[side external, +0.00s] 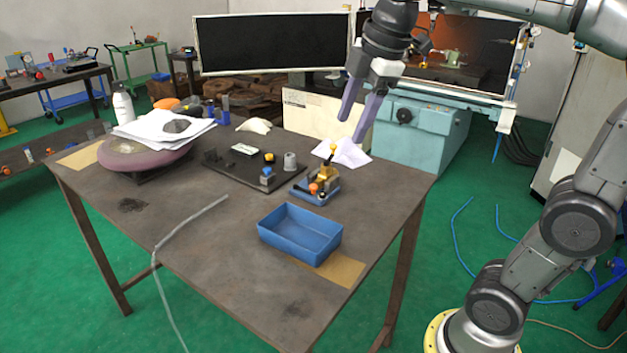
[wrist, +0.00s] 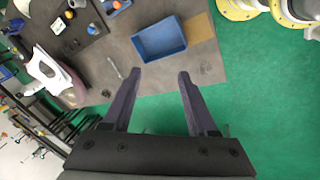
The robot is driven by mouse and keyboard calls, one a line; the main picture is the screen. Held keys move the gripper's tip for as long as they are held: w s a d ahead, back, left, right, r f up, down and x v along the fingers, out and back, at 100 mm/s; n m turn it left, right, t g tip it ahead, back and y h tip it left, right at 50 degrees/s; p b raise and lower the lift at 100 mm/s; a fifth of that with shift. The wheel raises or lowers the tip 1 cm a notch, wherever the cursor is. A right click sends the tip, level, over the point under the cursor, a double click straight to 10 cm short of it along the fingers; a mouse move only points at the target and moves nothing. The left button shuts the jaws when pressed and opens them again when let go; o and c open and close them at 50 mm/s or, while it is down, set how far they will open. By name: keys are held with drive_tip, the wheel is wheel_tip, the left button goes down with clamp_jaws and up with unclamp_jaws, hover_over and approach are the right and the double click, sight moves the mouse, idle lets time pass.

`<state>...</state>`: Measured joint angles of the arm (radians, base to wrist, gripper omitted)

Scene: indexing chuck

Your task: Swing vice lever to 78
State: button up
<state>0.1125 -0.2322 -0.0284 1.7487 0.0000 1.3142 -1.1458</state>
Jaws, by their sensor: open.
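A small fixture with a yellow body (side external: 325,174) sits on a blue base (side external: 322,195) near the right side of the table. It has a small yellow knob (side external: 333,148) standing up at its top and an orange ball low at its front; I cannot tell which one belongs to the vice lever. In the wrist view a blue piece with an orange ball (wrist: 116,5) is cut off by the top edge. My gripper (side external: 352,128) is open and empty, above and behind the fixture, apart from it. Its two purple fingers (wrist: 160,73) also show in the wrist view.
A blue bin (side external: 300,232) stands in front of the fixture. A dark plate (side external: 235,175) with small parts lies to its left, and white paper (side external: 345,154) behind it. A round stand (side external: 145,158) with papers is at far left. The table's front middle is mostly clear.

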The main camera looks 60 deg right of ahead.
drive_tip(key=w+d+n+g, duration=0.15)
drive_tip(key=w+d, duration=0.35)
drive_tip(key=w, duration=0.5)
drive_tip(key=g, duration=0.2)
hover_over(313, 185)
wheel_tip(313, 185, down, 13)
wheel_tip(313, 185, down, 13)
drive_tip(key=shift+s+f, duration=0.1)
drive_tip(key=shift+f, duration=0.1)
clamp_jaws()
